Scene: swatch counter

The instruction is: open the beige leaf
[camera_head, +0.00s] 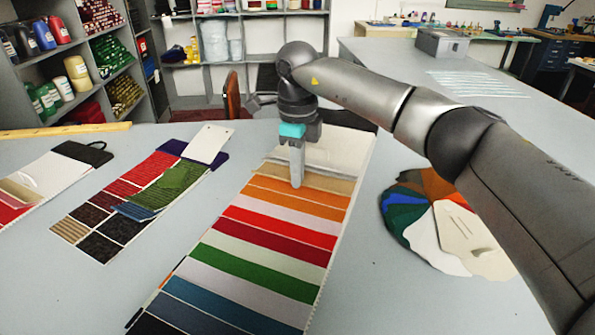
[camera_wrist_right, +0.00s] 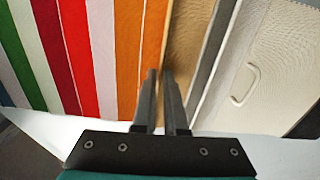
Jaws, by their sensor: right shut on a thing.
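The beige leaf (camera_head: 328,182) is a narrow tan strip in the large striped swatch book (camera_head: 262,255), between grey strips and orange ones. In the right wrist view the beige leaf (camera_wrist_right: 190,38) runs up from the fingertips, with orange leaves to its left and a grey strip to its right. My right gripper (camera_head: 297,184) points down onto the book at this strip. Its fingers (camera_wrist_right: 160,74) are shut on the edge of the beige leaf, with the tips close together. The exact pinch is partly hidden by the fingers. My left gripper is not in view.
A white cover with a handle (camera_wrist_right: 246,84) lies at the book's far end. A red and green sample book (camera_head: 135,190) and another board (camera_head: 50,180) lie to the left. A fan of coloured swatches (camera_head: 405,215) lies to the right, near my right arm. Grey counter shows between them.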

